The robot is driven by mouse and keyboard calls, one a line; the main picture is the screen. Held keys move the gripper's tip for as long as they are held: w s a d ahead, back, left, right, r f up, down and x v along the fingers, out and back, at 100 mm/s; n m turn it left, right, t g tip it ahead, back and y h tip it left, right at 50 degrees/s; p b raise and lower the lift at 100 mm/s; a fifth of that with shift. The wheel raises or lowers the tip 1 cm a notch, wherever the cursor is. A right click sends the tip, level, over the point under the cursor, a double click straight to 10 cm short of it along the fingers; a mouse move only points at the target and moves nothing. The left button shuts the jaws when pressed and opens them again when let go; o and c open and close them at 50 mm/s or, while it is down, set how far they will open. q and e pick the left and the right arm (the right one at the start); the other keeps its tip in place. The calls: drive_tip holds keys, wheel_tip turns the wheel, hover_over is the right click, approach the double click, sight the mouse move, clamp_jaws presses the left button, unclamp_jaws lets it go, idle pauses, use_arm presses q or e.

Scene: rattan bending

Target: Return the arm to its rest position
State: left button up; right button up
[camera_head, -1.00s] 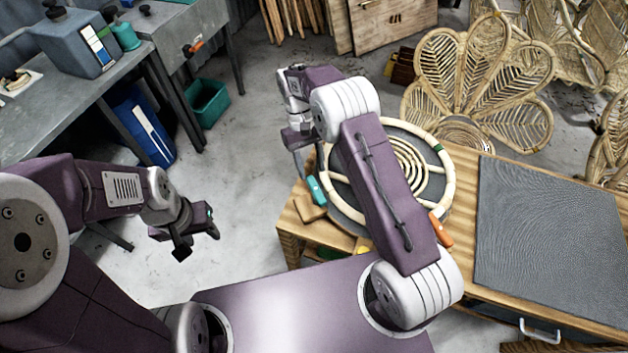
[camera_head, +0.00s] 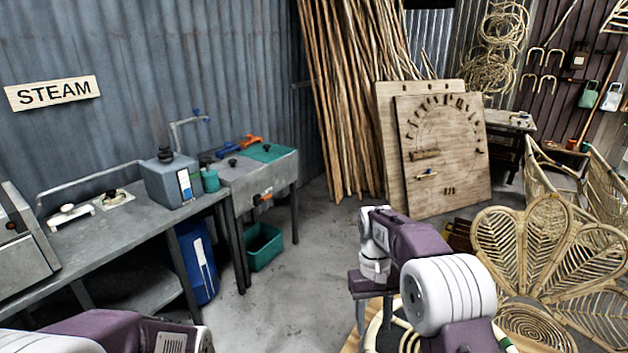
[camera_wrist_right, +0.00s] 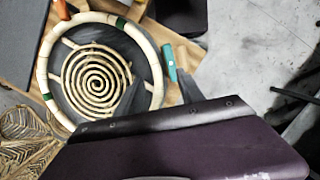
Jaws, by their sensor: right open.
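My right arm, purple and white, comes up from the bottom right of the head view. Its gripper (camera_head: 373,312) points down and is open, with nothing seen between its fingers. Below it, partly hidden by the arm, is the round rattan frame; the right wrist view shows it better as a pale ring (camera_wrist_right: 47,62) with green bands around a spiral coil (camera_wrist_right: 96,81). A teal-handled clamp or tool (camera_wrist_right: 171,64) sits at the ring's edge. Only upper links of my left arm show at the bottom left of the head view; its gripper is out of frame.
A grey steam bench (camera_head: 120,235) stands left, with a blue drum (camera_head: 192,265) below and a green bin (camera_head: 264,247) nearby. Rattan poles (camera_head: 345,100) and a wooden board (camera_head: 445,150) lean at the back. A woven petal chair (camera_head: 520,245) stands right. Grey floor is free in the middle.

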drive_tip(key=s+d+f+m+t, duration=0.1)
drive_tip(key=s+f+t, duration=0.1)
drive_tip(key=s, duration=0.6)
drive_tip(key=s+d+f+t, duration=0.2)
drive_tip(key=s+f, duration=0.1)
drive_tip(key=s, duration=0.4)
drive_tip(key=shift+s+d+f+m+y, duration=0.2)
drive_tip(key=shift+s+f+m+y, duration=0.1)
drive_tip(key=shift+s+f+m, duration=0.1)
drive_tip(key=shift+r, duration=0.1)
